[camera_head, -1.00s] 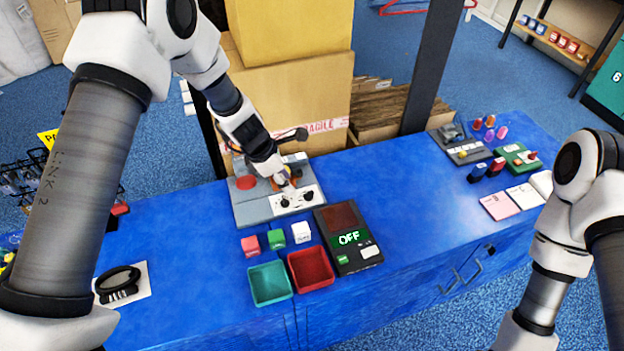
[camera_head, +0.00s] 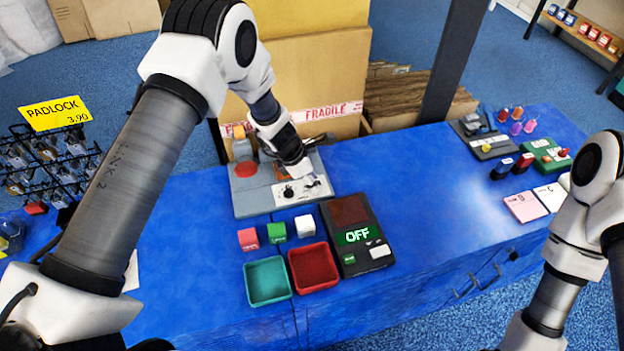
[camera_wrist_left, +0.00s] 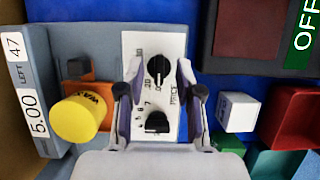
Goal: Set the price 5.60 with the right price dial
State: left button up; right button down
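The grey price machine (camera_head: 250,203) stands on the blue counter and has a white dial panel (camera_head: 321,192). The right price dial (camera_head: 311,181) is a black knob, and it is the upper knob in the left wrist view (camera_wrist_left: 158,70). The left dial (camera_head: 289,191) is the lower knob there (camera_wrist_left: 157,122). My left gripper (camera_head: 303,170) is over the panel. In the left wrist view its fingers (camera_wrist_left: 162,85) are apart, with the dials between them in the picture and nothing gripped. A label reads 5.00 (camera_wrist_left: 36,115). My right gripper is out of view.
A black device showing OFF (camera_head: 357,237) stands right of the machine. Three cubes (camera_head: 277,231), a green tray (camera_head: 267,282) and a red tray (camera_head: 313,268) are in front. Cartons stand behind.

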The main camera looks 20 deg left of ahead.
pick_arm(q)
jog(key=shift+f, duration=0.1)
grip_shut()
